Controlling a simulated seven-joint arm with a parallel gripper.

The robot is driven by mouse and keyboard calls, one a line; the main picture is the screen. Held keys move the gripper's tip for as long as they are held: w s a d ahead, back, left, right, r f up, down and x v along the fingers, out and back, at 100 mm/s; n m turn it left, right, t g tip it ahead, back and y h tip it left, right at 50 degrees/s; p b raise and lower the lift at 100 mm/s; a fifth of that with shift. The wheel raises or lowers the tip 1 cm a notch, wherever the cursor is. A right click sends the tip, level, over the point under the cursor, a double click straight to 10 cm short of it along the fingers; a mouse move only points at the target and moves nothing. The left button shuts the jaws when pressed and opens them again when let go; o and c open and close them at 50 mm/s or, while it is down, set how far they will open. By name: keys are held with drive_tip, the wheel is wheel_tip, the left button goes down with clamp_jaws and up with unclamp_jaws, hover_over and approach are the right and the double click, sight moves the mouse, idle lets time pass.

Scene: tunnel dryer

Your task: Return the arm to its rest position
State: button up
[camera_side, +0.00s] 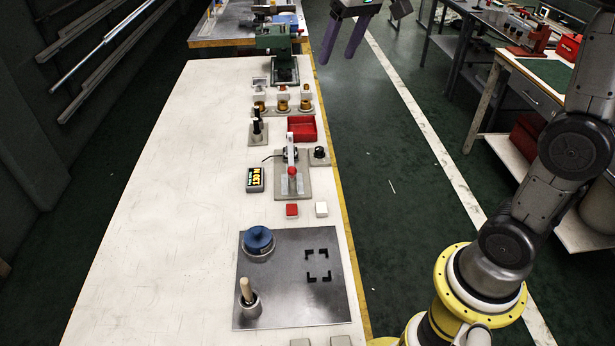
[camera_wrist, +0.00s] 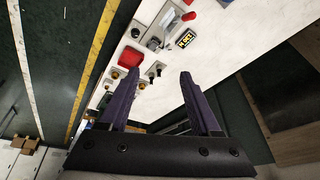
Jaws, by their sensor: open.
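My gripper (camera_side: 342,41) is at the top of the side view, with two purple fingers pointing down. It is raised over the dark green floor just right of the long white table (camera_side: 150,180). Its fingers are apart, with nothing between them. In the wrist view my gripper (camera_wrist: 160,95) shows both purple fingers spread, with the table and its fixtures beyond them. Most of my arm between the yellow-ringed base and the gripper is outside the side view.
A metal plate (camera_side: 295,300) on the table holds a blue round part (camera_side: 258,238) and a wooden-handled tool (camera_side: 246,290). Further back are a display (camera_side: 255,180), a red tray (camera_side: 314,129) and a green machine (camera_side: 275,42). A workbench (camera_side: 540,75) stands right; the aisle floor is clear.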

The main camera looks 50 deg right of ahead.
drive_tip(key=s+a+f+n+t, duration=0.1)
drive_tip(key=s+a+f, duration=0.15)
drive_tip(key=s, duration=0.75)
drive_tip(key=s+a+f+n+t, duration=0.1)
drive_tip(key=s+a, duration=0.2)
drive_tip(key=s, duration=0.7)
drive_tip(key=s+f+n, duration=0.1)
drive_tip(key=s+f, duration=0.2)
drive_tip(key=f, duration=0.3)
drive_tip(key=shift+d+y, duration=0.15)
drive_tip(key=shift+y, duration=0.15)
drive_tip(key=shift+s, duration=0.1)
drive_tip(key=shift+c, duration=0.2)
